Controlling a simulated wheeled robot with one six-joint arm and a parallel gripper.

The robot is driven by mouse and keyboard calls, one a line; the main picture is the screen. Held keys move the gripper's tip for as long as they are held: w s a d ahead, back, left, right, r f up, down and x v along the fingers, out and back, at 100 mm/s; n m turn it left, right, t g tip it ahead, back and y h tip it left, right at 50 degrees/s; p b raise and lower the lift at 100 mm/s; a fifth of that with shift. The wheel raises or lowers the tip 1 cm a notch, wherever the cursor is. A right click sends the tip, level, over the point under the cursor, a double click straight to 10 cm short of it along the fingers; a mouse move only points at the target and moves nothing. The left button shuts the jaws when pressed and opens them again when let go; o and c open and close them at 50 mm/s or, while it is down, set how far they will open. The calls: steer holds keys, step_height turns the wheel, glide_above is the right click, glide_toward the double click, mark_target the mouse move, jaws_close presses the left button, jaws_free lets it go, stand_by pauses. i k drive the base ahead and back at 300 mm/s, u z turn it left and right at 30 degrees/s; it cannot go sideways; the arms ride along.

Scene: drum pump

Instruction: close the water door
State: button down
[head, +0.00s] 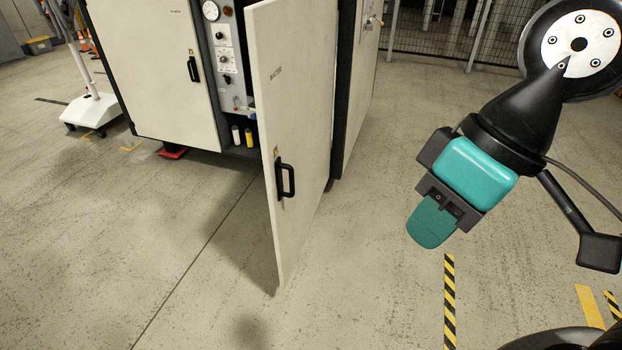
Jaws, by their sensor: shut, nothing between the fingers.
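The water door (297,110) is a cream cabinet door with dark lettering that seems to read "water". It stands swung open, out from the cabinet towards me. Its black handle (286,180) is on the face turned to me, near the free edge. My gripper (431,222) is to the right of the door, in free air above the floor and apart from it. Its teal fingers are together and hold nothing. The inner side of the door is hidden.
A second cream door (155,70) to the left is shut. Between the doors, the open cabinet shows a panel with a gauge (211,10) and knobs, and small bottles (248,138) below. A white wheeled stand (92,110) is far left. The floor around the door is clear.

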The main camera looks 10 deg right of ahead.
mark_target(292, 44)
steer(key=z, duration=0.6)
steer(key=i, duration=1.3)
steer(key=u, duration=0.55)
